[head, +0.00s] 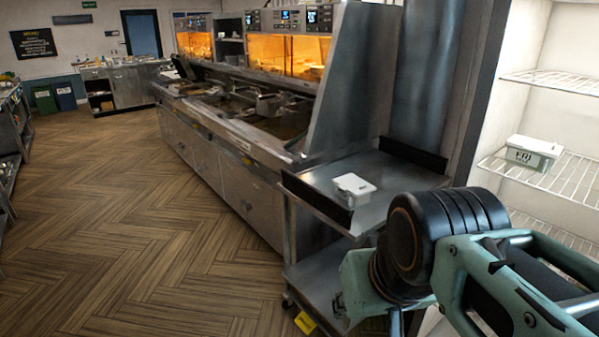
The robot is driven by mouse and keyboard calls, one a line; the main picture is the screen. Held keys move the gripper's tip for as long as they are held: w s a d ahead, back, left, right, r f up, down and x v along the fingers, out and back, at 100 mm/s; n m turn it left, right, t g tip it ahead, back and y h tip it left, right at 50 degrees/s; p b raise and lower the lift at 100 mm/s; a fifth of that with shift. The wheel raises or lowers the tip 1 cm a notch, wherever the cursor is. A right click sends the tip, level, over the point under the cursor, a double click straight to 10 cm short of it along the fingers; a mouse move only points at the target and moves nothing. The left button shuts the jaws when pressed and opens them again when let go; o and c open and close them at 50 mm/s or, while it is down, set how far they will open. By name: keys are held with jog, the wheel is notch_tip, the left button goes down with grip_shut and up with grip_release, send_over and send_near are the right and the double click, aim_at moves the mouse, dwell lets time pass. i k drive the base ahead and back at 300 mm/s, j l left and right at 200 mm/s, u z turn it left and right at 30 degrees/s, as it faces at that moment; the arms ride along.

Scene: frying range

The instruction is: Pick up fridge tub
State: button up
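A small pale tub with a white lid and dark lettering on its front (531,154) sits on a wire shelf in the open white fridge at the right. Another pale tub with a white lid (354,189) sits on the steel side table left of the fridge. My teal and black arm fills the lower right, in front of the fridge and table. Its end runs down to the bottom edge of the picture. My gripper's fingertips cannot be made out there, and nothing held shows. Both tubs are apart from my arm.
The steel side table (392,172) has a raised dark edge. A long fryer range (225,160) runs back to its left. The fridge's upper wire shelf (556,81) is empty where visible. The wooden floor (130,225) at left is clear.

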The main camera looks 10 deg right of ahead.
aim_at(356, 202)
jog(key=i, duration=1.15)
